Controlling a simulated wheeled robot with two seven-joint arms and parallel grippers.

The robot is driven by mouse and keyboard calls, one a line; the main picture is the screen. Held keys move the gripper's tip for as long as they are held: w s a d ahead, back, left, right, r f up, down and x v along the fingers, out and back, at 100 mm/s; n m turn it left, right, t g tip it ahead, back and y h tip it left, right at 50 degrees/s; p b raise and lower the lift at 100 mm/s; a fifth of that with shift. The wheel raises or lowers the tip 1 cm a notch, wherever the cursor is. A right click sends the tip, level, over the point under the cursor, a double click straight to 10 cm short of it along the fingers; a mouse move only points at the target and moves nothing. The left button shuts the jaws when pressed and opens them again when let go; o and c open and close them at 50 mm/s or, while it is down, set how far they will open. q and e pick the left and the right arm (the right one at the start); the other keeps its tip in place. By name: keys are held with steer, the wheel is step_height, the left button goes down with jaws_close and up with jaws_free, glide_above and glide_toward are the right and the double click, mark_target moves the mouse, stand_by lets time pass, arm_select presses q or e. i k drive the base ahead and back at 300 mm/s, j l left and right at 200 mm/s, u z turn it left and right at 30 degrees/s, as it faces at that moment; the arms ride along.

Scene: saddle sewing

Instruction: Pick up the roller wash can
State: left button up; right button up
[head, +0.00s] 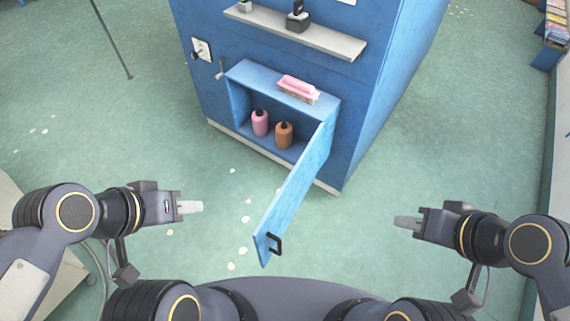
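Two small cans stand upright side by side inside the open blue cabinet: a pink can (260,123) on the left and an orange-brown can (284,135) on the right, both with dark tops. I cannot read labels, so I cannot tell which is the roller wash can. My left gripper (191,207) is in front of the cabinet, to the lower left of the cans and apart from them. My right gripper (408,222) is to the right of the open door, apart from everything. Neither gripper shows anything held; their finger gaps are not visible.
The blue cabinet door (298,188) is swung open toward me, between my grippers, with a black handle (274,243). A pink-topped brush or box (298,89) lies on the cabinet top. A grey shelf (297,33) is above. The green floor has scattered pale scraps.

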mark_target(259, 118)
steer(key=j, duration=0.4)
steer(key=k+j+z, duration=0.1)
steer(key=j, duration=0.3)
steer(key=k+j, duration=0.15)
steer(key=j, duration=0.3)
steer(key=i+j+z, duration=0.1)
steer(key=j, duration=0.2)
steer(key=i+j, duration=0.25)
steer(key=i+j+z, duration=0.15)
steer(key=j, duration=0.2)
steer(key=i+j, duration=0.15)
steer(key=j, duration=0.2)
steer(key=i+j+z, duration=0.2)
steer(key=i+j, duration=0.85)
steer(key=i, duration=0.1)
